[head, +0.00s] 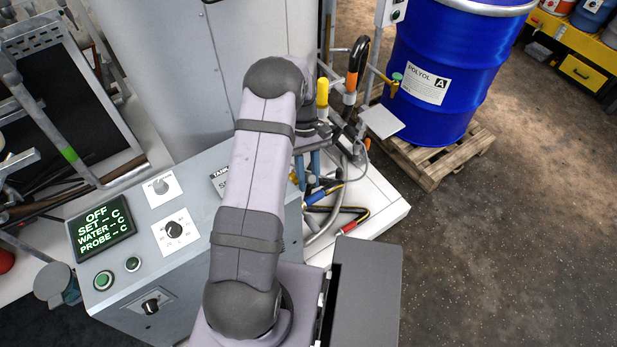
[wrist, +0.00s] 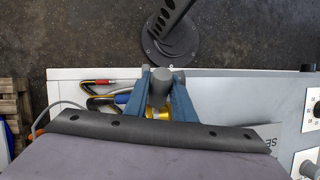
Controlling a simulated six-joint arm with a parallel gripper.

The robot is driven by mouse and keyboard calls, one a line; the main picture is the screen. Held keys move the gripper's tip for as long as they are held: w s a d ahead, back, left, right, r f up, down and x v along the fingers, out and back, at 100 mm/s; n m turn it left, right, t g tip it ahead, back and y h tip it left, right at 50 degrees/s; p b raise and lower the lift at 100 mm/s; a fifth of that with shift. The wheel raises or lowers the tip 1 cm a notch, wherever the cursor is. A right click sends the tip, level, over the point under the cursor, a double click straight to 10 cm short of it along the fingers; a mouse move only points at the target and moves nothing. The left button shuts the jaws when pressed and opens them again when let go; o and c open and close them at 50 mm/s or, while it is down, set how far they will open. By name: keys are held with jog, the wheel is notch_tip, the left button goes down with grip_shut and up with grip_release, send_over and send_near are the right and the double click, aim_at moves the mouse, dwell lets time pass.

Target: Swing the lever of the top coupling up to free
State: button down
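My gripper (wrist: 162,76) has two blue fingers, set apart, with a grey cylindrical piece (wrist: 160,88) between them. The fingers appear close against this piece, but I cannot tell whether they grip it. A yellow part (wrist: 157,113) shows between the fingers, below the grey piece in the picture. In the head view my gripper (head: 307,168) points down behind my arm, above the hoses. I cannot clearly make out the top coupling or its lever; my arm and gripper hide much of that area.
A yellow-topped handle (head: 322,92) and a black-and-orange hose end (head: 356,65) stand behind my gripper. A blue drum (head: 430,75) stands on a wooden pallet (head: 450,160) at right. A control panel (head: 150,255) lies left.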

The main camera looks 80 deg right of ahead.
jog(key=shift+w+d+r+g+y+b, duration=0.25)
jog(key=shift+w+d+g+y+b, duration=0.4)
jog(key=shift+b, duration=0.3)
jog(key=b, duration=0.1)
jog(key=g+y+b, duration=0.1)
jog(key=shift+w+d+r+b, duration=0.2)
jog(key=shift+w+d+b, duration=0.05)
jog(key=shift+d+b, duration=0.15)
jog(key=shift+w+d+r+g+y+b, duration=0.15)
jog(key=shift+g+y+b, duration=0.2)
jog(key=shift+b, duration=0.2)
jog(key=shift+w+r, duration=0.1)
jog(key=shift+r, duration=0.2)
jog(key=c, duration=1.8)
grip_release()
jog(key=shift+o, duration=0.2)
jog(key=shift+r, duration=0.15)
